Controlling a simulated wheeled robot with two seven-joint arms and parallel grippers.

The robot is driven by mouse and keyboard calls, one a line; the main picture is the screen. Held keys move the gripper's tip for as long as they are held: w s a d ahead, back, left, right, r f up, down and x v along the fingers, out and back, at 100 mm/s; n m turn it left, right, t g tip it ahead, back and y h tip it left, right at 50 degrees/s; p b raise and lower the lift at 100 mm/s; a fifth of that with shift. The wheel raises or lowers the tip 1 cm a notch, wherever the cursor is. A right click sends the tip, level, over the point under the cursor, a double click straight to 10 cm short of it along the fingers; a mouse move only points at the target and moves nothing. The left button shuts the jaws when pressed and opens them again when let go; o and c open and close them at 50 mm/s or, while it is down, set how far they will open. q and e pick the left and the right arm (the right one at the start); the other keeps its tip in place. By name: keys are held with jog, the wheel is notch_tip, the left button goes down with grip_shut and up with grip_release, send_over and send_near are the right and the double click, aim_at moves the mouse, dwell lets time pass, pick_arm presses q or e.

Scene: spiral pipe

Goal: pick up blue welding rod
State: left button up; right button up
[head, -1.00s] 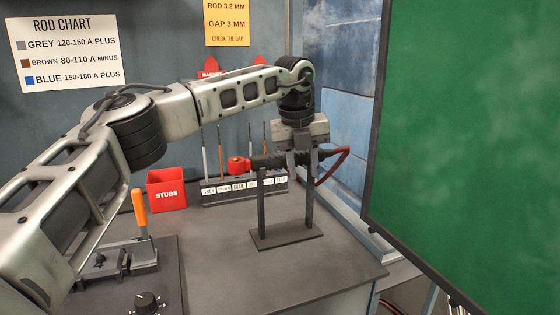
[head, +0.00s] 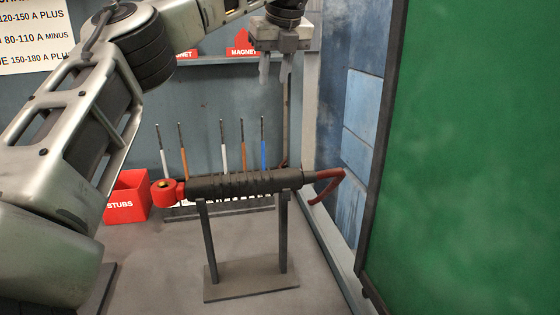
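The blue welding rod (head: 264,152) stands upright in the rod rack (head: 225,208), at the right end of a row of several rods. Its lower part is hidden behind the black electrode holder (head: 240,183). My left gripper (head: 275,80) hangs above the rod and a little to its right, fingers pointing down. Its two fingers are apart with nothing between them. It looks nearer to me than the rack and does not touch the rod. My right gripper is not in view.
A red stubs bin (head: 128,200) stands left. A green panel (head: 480,150) blocks the right side.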

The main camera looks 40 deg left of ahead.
pick_arm(q)
send_near(262, 126)
jog(key=s+x, duration=0.1)
jog(key=x, duration=0.4)
jog(key=shift+w+p+x, duration=0.2)
jog(key=shift+p+x, duration=0.15)
jog(key=shift+x, duration=0.55)
jog(key=shift+w+p+x, duration=0.2)
jog(key=shift+p+x, duration=0.1)
jog(key=shift+x, duration=0.6)
jog(key=shift+w+p+x, duration=0.2)
jog(key=shift+p+x, duration=0.15)
jog(key=shift+x, duration=0.55)
jog(key=shift+r, duration=0.2)
grip_shut()
